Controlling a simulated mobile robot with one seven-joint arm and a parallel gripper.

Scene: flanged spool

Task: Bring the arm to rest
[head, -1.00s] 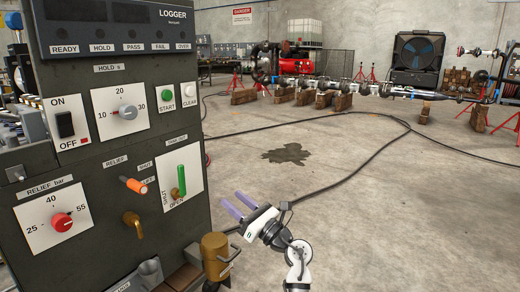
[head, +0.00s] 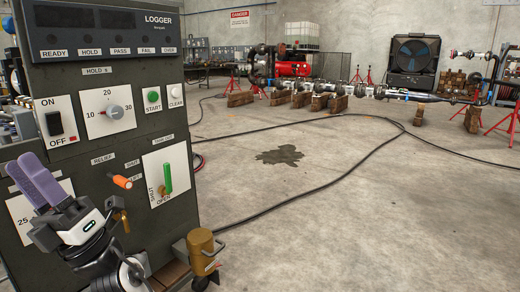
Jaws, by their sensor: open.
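My gripper (head: 24,172), with two purple fingers, is at the lower left of the head view, in front of the lower left of the dark logger panel (head: 105,72). The fingers point up and left. They are open, overlap in this view and hold nothing visible. They cover most of the relief bar dial plate (head: 20,208), and the red knob is hidden. Whether the fingers touch the panel I cannot tell.
An orange-tipped relief lever (head: 122,182), a green-handled lever (head: 168,178) and a brass cylinder (head: 201,250) with a handle stand close to the right of my gripper. Black cables (head: 330,178) and a dark stain (head: 281,155) lie on otherwise open floor.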

